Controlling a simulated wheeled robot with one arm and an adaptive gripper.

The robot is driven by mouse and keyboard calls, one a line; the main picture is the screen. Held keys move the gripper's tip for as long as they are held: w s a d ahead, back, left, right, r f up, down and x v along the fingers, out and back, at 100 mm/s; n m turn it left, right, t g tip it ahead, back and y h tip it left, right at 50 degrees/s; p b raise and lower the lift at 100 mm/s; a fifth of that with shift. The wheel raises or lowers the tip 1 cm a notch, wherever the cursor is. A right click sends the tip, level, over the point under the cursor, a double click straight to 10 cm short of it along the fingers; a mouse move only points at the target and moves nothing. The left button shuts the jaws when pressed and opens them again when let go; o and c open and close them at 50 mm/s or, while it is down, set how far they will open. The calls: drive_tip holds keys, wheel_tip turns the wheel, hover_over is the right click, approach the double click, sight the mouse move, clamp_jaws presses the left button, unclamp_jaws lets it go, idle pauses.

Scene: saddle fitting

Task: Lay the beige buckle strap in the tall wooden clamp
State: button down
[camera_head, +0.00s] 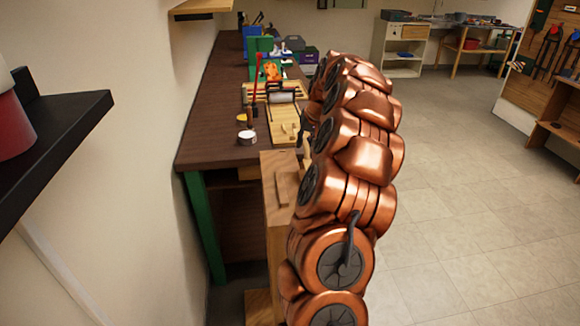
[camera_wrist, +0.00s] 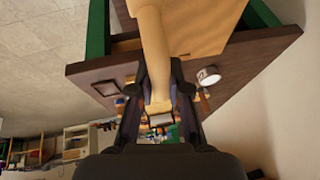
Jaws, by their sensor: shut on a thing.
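The beige buckle strap (camera_wrist: 154,40) runs lengthwise through the middle of the wrist view, with its pale metal buckle (camera_wrist: 160,119) toward the camera. My gripper (camera_wrist: 158,72) is shut on the strap, one dark finger on each side. In the head view a small piece of the strap (camera_head: 307,151) shows beside my copper arm, which hides most of the gripper. The tall wooden clamp (camera_head: 275,235) stands upright in front of the bench. Its wood (camera_wrist: 208,28) also shows behind the strap in the wrist view. I cannot tell whether strap and clamp touch.
The dark brown bench (camera_head: 210,130) on green legs runs along the left wall. A white roll (camera_head: 247,138), a light wooden board (camera_head: 285,122) and several tools lie on it. A black shelf (camera_head: 60,135) juts out at near left. The tiled floor (camera_head: 450,220) at right is clear.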

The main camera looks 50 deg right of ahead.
drive_tip(key=a, duration=0.2)
drive_tip(key=s+a+p, duration=0.1)
drive_tip(key=a, duration=0.2)
drive_tip(key=s+a, duration=0.1)
drive_tip(key=a, duration=0.1)
drive_tip(key=shift+a+f+p, duration=0.15)
drive_tip(key=shift+f+p, duration=0.15)
drive_tip(key=shift+p, duration=0.1)
drive_tip(key=shift+s+a+f, duration=0.15)
drive_tip(key=shift+s+a, duration=0.05)
drive_tip(key=shift+a, duration=0.5)
drive_tip(key=shift+a+f+p, duration=0.15)
drive_tip(key=shift+p, duration=0.25)
drive_tip(key=shift+f+p, duration=0.6)
drive_tip(key=shift+f, duration=1)
drive_tip(key=shift+f, duration=0.15)
drive_tip(key=c, duration=1.1)
unclamp_jaws()
